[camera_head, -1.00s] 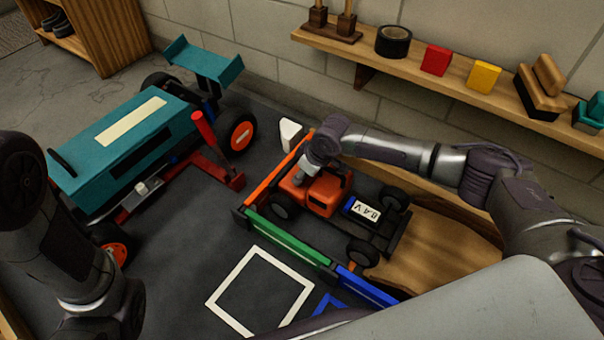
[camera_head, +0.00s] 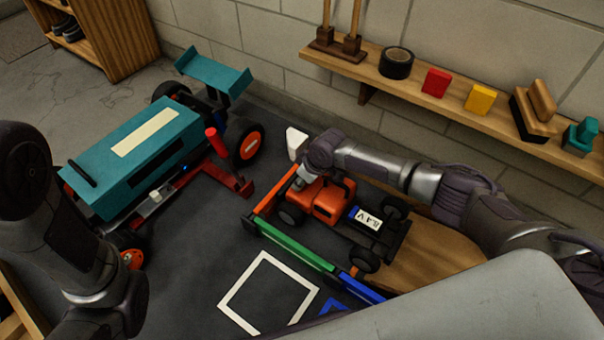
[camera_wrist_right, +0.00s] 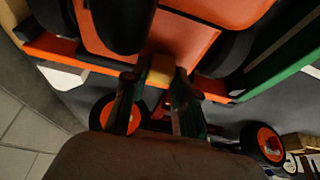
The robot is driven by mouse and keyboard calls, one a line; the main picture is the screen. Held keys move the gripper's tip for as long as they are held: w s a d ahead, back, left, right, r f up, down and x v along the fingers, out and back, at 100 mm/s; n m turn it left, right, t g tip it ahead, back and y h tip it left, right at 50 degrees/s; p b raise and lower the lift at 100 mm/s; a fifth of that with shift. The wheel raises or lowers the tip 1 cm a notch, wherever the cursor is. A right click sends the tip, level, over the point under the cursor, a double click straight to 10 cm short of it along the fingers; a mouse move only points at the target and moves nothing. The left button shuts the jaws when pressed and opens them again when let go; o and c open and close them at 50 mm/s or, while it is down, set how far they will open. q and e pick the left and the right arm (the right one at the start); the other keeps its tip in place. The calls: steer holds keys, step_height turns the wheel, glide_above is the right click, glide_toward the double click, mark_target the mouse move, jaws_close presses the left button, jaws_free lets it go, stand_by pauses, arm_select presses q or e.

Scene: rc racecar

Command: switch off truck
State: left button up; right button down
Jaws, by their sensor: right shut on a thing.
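The orange truck (camera_head: 329,203) stands inside a low frame of coloured rails, with a battery pack marked in volts (camera_head: 366,218) on its open rear chassis. Its orange body (camera_wrist_right: 190,35) fills the top of the right wrist view. My right gripper (camera_head: 297,184) is at the truck's far left end, mostly hidden by my wrist in the head view. In the right wrist view its fingers (camera_wrist_right: 158,92) close around a small tan-orange piece (camera_wrist_right: 166,70) at the orange body. I cannot tell whether this is a switch. My left arm shows at left; its fingertips are out of view.
A larger teal car (camera_head: 140,150) with a rear wing stands left, with a red-handled lever (camera_head: 216,142) beside it. The orange rail (camera_head: 270,197) and green rail (camera_head: 290,243) border the truck. A wall shelf (camera_head: 440,98) holds blocks and tape. Dark floor lies between the vehicles.

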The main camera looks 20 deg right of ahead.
steer(key=shift+w+a+r, duration=0.1)
steer(key=shift+w+a, duration=0.05)
steer(key=c, duration=0.9)
jaws_free()
steer(key=shift+a, duration=0.1)
steer(key=shift+r, duration=0.1)
steer(key=v, duration=1.1)
steer(key=shift+s+r, duration=0.25)
steer(key=shift+r, duration=0.05)
